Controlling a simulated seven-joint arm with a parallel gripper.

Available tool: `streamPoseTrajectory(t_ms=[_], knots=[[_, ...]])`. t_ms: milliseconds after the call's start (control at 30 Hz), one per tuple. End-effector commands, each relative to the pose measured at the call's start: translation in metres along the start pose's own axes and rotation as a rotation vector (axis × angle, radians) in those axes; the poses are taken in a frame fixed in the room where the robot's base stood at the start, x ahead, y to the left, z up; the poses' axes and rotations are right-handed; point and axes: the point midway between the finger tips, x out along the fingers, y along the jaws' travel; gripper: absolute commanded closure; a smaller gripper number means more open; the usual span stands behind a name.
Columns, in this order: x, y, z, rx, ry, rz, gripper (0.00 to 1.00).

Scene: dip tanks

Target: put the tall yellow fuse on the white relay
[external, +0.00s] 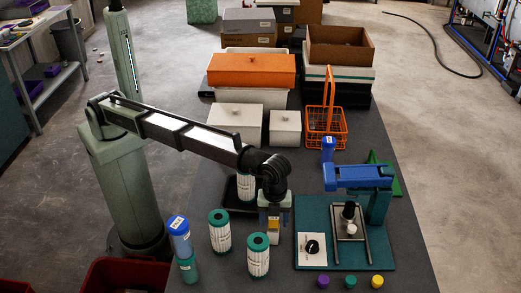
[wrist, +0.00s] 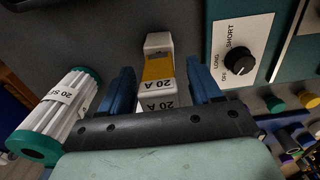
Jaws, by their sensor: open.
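My gripper (external: 273,229) points down over the dark table, and its blue fingers also show in the wrist view (wrist: 160,88). The fingers are open. Between them is an upright block with a yellow band (wrist: 157,69), white ends and "20 A" labels; its yellow part also shows in the external view (external: 273,224). Narrow gaps show between block and fingers. This looks like the yellow fuse, but I cannot tell whether the white parts belong to it or to a separate relay. No other white relay can be made out.
White cylinders with green caps stand close by, at the front (external: 258,256), left (external: 220,232) and behind the gripper. A blue-teal cylinder (external: 181,243) is farther left. To the right is a teal station (external: 380,250) with a black dial (wrist: 239,62). Boxes and an orange basket (external: 326,120) stand behind.

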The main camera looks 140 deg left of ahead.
Motion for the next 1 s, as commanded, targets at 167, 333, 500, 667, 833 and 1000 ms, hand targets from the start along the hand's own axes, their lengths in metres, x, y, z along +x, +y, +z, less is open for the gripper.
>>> streamPoseTrajectory(t_ms=[167,333,500,667,833,1000], knots=[[-0.028,-0.001,-0.001,0.0,0.001,-0.001,0.36],[-0.061,-0.001,-0.001,0.0,0.001,-0.001,0.36],[-0.089,-0.001,-0.001,0.0,0.0,-0.001,0.36],[-0.107,-0.001,-0.001,0.0,0.0,-0.001,0.36],[-0.115,0.0,0.0,0.0,0.0,0.001,0.36],[-0.116,0.0,0.0,0.0,-0.001,0.001,0.36]])
